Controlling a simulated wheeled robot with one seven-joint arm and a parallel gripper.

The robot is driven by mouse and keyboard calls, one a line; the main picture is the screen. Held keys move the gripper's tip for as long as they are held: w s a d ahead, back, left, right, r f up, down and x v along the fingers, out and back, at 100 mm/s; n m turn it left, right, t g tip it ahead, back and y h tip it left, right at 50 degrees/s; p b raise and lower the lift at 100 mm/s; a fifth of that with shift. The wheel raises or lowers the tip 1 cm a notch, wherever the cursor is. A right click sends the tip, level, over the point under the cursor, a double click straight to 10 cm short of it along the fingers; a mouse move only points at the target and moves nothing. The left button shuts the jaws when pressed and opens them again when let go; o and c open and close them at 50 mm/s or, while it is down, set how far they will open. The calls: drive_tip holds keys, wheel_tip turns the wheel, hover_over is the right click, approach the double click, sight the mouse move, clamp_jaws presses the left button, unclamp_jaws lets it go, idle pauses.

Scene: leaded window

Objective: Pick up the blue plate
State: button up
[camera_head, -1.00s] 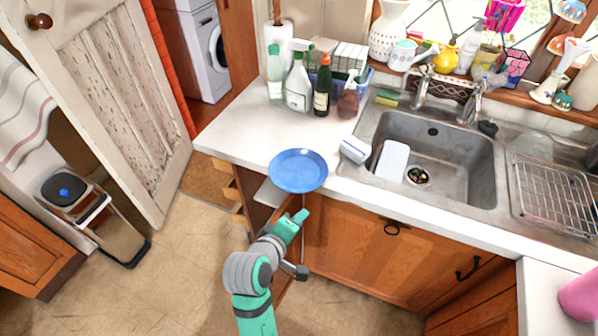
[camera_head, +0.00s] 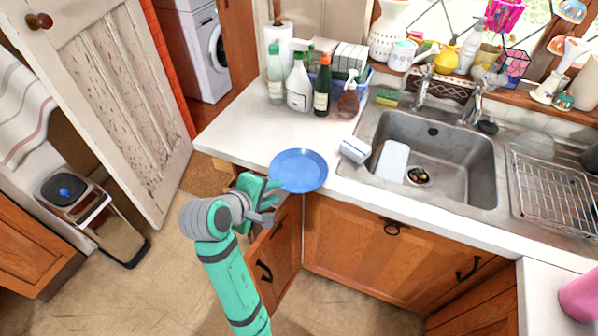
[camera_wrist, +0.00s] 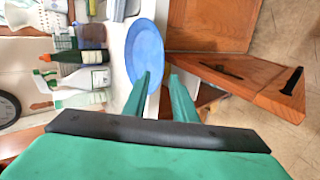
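The blue plate (camera_head: 300,170) lies at the front edge of the white counter, left of the sink. It also shows in the wrist view (camera_wrist: 147,45), its near rim at my fingers. My gripper (camera_head: 274,186) is at the plate's left front rim in the head view. In the wrist view my gripper (camera_wrist: 160,76) is open, with one green finger overlapping the plate and the other beyond its right edge. The rim appears to lie between the fingers, but I cannot tell whether either touches it.
A sponge-like block (camera_head: 354,150) sits right of the plate beside the sink (camera_head: 470,160). Several bottles, including a dark green one (camera_head: 322,88), stand behind. A wooden cabinet door (camera_head: 275,262) stands below the counter near my arm. The counter left of the plate is clear.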

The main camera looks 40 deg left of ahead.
sight(284, 188)
drive_tip(key=shift+x, duration=2.8)
clamp_jaws()
